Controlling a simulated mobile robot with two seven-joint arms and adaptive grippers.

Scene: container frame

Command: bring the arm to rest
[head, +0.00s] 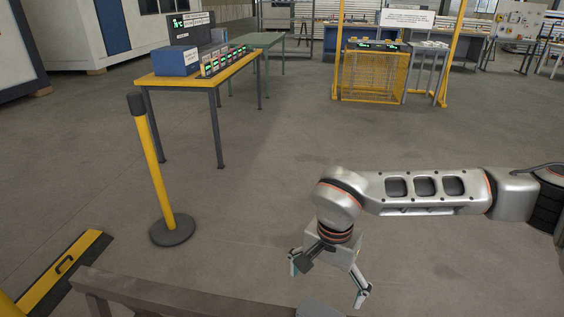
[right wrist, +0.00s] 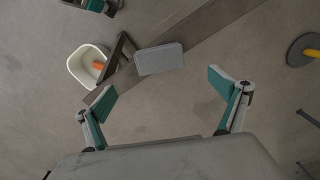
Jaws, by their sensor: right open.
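My right arm (head: 425,190) comes in from the right in the head view, with its forearm level and the wrist bent down. My right gripper (head: 328,287) points down with its fingers spread, above the floor and near a grey-brown beam. In the right wrist view the right gripper (right wrist: 164,88) is open and nothing is between its fingers.
A grey-brown beam (head: 170,296) runs along the bottom. In the wrist view, a grey plate (right wrist: 160,59) lies on it beside a white bin (right wrist: 80,72) holding something orange. A yellow post (head: 153,170) and yellow-topped table (head: 215,68) stand left. The middle floor is clear.

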